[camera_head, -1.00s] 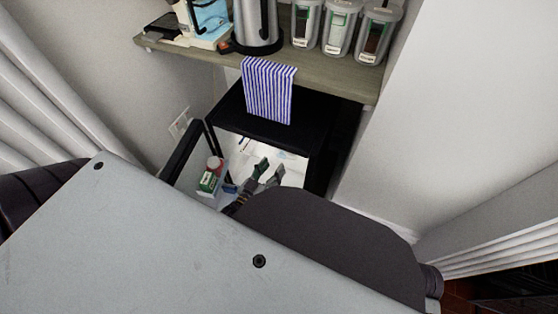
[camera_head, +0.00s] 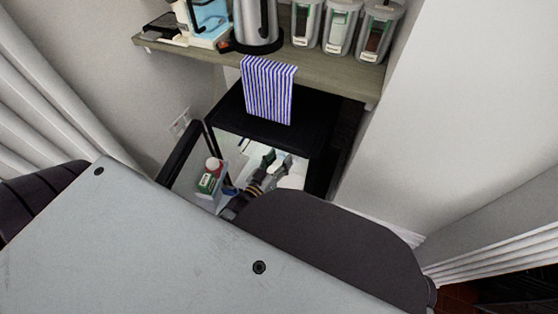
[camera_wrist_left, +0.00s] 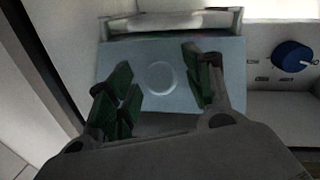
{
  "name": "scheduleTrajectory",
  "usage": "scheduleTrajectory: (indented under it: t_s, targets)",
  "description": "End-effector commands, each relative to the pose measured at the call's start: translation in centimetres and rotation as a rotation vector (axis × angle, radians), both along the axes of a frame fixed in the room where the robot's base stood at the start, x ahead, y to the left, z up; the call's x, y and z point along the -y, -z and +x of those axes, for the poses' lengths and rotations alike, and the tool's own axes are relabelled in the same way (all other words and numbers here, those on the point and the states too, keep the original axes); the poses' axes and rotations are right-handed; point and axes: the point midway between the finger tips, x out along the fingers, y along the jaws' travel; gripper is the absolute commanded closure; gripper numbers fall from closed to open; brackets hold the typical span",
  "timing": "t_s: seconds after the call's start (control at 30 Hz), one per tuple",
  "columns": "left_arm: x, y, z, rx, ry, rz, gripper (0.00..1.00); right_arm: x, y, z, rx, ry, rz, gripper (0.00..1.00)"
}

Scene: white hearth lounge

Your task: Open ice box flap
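The small black fridge (camera_head: 270,128) stands under the wooden shelf with its door (camera_head: 180,150) swung open to the left. In the left wrist view, the ice box flap (camera_wrist_left: 160,78) is a pale blue-grey panel with a round mark, below a whitish frame (camera_wrist_left: 175,22). I cannot tell whether the flap is shut or partly tipped. My left gripper (camera_head: 278,160) reaches into the fridge's front. Its green fingers (camera_wrist_left: 155,70) are spread apart in front of the flap with nothing between them; contact is unclear. My right gripper is not in view.
A blue knob (camera_wrist_left: 292,56) sits right of the flap. A striped towel (camera_head: 267,90) hangs over the fridge's front. A kettle (camera_head: 255,25) and jars (camera_head: 341,25) stand on the shelf.

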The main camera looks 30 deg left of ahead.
Motion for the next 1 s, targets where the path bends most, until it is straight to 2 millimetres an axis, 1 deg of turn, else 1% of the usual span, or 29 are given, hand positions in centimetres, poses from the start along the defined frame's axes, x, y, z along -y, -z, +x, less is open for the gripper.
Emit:
scheduleTrajectory:
  t_s: [0.03, 0.3, 0.37, 0.8, 1.0]
  targets:
    - [0.00, 0.01, -0.01, 0.000, 0.000, 0.000, 0.58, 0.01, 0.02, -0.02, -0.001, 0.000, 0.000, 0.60]
    - [0.00, 0.01, -0.03, 0.000, 0.000, 0.000, 0.93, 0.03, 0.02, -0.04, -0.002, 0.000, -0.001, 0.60]
    - [0.00, 0.01, -0.03, 0.000, 0.000, 0.000, 1.00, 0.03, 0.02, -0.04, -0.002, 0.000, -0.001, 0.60]
    - [0.01, 0.25, -0.07, 0.016, 0.000, 0.001, 1.00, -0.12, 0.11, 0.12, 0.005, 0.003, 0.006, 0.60]
    - [0.02, 0.63, -0.16, 0.056, 0.000, 0.005, 1.00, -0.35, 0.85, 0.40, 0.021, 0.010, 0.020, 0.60]
